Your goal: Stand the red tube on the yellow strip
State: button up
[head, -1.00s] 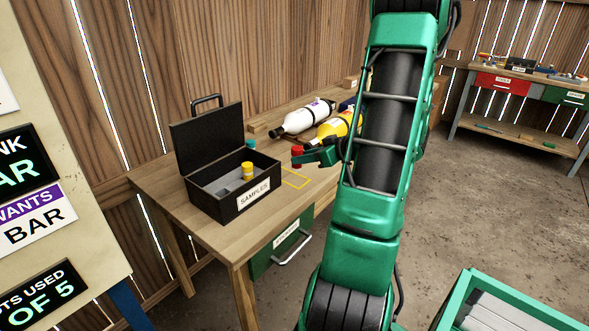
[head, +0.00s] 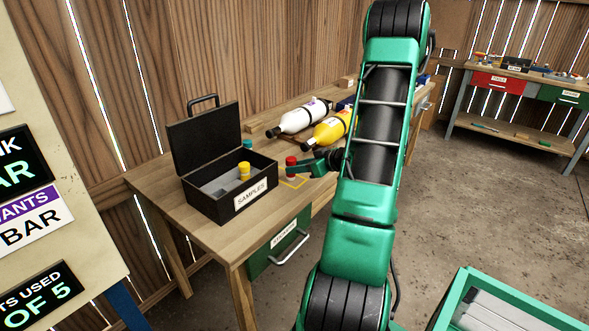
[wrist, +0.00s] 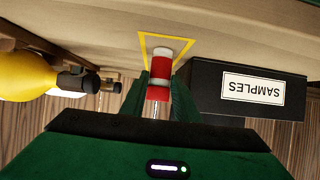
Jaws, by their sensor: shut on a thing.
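The tube's white end points to the tabletop. The yellow strip (head: 299,184) is an outlined square on the table, right of the black samples case. The yellow strip (wrist: 184,53) frames the tube's white end in the wrist view. I cannot tell whether the tube touches the table.
The black samples case (head: 228,206) stands open close on the left, with a yellow tube (head: 244,172) inside. A teal-capped thing (head: 247,144) shows behind its rim. A yellow bottle (head: 328,131) and a white bottle (head: 297,119) lie behind my gripper.

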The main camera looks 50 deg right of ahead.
jog(key=o, duration=1)
jog(key=shift+f, duration=0.1)
jog(key=shift+o, duration=0.2)
